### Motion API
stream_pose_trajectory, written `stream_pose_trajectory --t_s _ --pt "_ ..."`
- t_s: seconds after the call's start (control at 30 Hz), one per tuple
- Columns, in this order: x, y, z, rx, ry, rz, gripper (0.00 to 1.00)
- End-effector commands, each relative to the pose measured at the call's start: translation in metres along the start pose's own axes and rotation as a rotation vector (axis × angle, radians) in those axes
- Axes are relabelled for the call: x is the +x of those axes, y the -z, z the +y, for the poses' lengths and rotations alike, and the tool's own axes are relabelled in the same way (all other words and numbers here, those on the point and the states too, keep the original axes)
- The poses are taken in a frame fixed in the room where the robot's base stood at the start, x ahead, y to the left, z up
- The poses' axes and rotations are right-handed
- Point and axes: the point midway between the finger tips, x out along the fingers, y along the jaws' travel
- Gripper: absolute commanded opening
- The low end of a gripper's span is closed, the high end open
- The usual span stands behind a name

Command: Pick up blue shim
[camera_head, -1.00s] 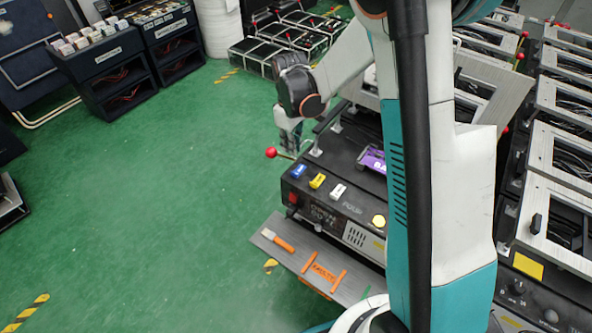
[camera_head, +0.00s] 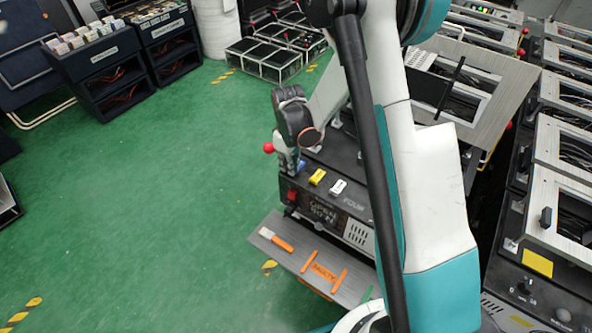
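The blue shim (camera_head: 301,166) sits on the top front-left corner of the black fixture box, and only a small patch of blue shows. My gripper (camera_head: 290,165) points down at that corner, with its fingertips at or right beside the shim. The fingers and my wrist cover most of the shim. I cannot tell whether the fingers touch it or how far they are apart.
A yellow shim (camera_head: 317,177) and a white shim (camera_head: 338,187) lie to the right on the same box. A red-knobbed lever (camera_head: 269,147) stands left of my gripper. Green floor lies open to the left.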

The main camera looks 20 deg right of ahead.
Motion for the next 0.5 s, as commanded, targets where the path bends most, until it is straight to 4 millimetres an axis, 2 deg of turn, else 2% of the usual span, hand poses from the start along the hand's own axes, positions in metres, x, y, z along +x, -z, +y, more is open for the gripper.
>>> stream_pose_trajectory --t_s 0.13,0.17,0.2,0.5 --pt "-0.0010 -0.0002 0.0000 0.000 0.000 0.000 0.09" --pt "-0.0010 -0.0002 0.0000 0.000 0.000 0.000 0.07" --pt "-0.0011 -0.0002 0.0000 0.000 0.000 0.000 0.00" --pt "-0.0011 -0.0002 0.0000 0.000 0.000 0.000 0.00"
